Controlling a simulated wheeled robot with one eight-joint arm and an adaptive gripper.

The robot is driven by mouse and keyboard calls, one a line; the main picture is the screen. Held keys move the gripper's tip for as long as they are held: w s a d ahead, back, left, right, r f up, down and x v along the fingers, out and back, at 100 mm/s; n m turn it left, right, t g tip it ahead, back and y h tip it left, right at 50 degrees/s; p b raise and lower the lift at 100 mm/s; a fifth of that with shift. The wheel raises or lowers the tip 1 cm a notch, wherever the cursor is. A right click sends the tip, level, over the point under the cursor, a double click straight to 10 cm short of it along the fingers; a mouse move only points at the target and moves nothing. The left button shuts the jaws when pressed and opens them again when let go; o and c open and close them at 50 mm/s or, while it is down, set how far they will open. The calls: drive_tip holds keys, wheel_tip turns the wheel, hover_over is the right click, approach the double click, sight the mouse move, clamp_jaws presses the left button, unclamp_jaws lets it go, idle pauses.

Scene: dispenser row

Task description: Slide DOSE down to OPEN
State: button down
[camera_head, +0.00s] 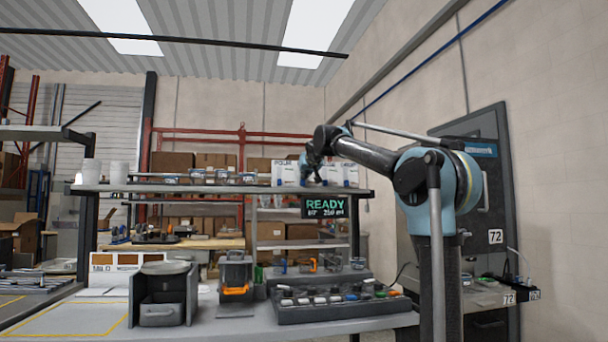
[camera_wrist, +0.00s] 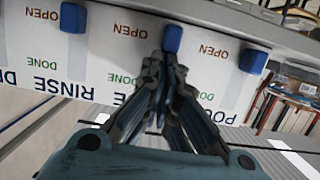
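The white dispenser row (camera_head: 285,173) stands on the raised shelf in the head view. In the wrist view its panels (camera_wrist: 100,55) bear the words RINSE, OPEN and DONE, with blue slider knobs. The middle blue knob (camera_wrist: 172,39), on what looks like the DOSE panel, is level with its OPEN mark.
The RINSE knob (camera_wrist: 73,17) and the right-hand knob (camera_wrist: 254,58) flank the middle one, both level with OPEN marks. A READY display (camera_head: 326,206) hangs under the shelf (camera_head: 230,188). White cups (camera_head: 119,172) stand at the shelf's left. A grey console (camera_head: 340,306) sits below.

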idle(0.3)
drive_tip(key=s+d+r, duration=0.2)
drive_tip(key=s+r, duration=0.4)
drive_tip(key=s, duration=0.3)
drive_tip(key=shift+d+r, duration=0.15)
drive_tip(key=shift+d, duration=0.25)
drive_tip(key=shift+s, duration=0.1)
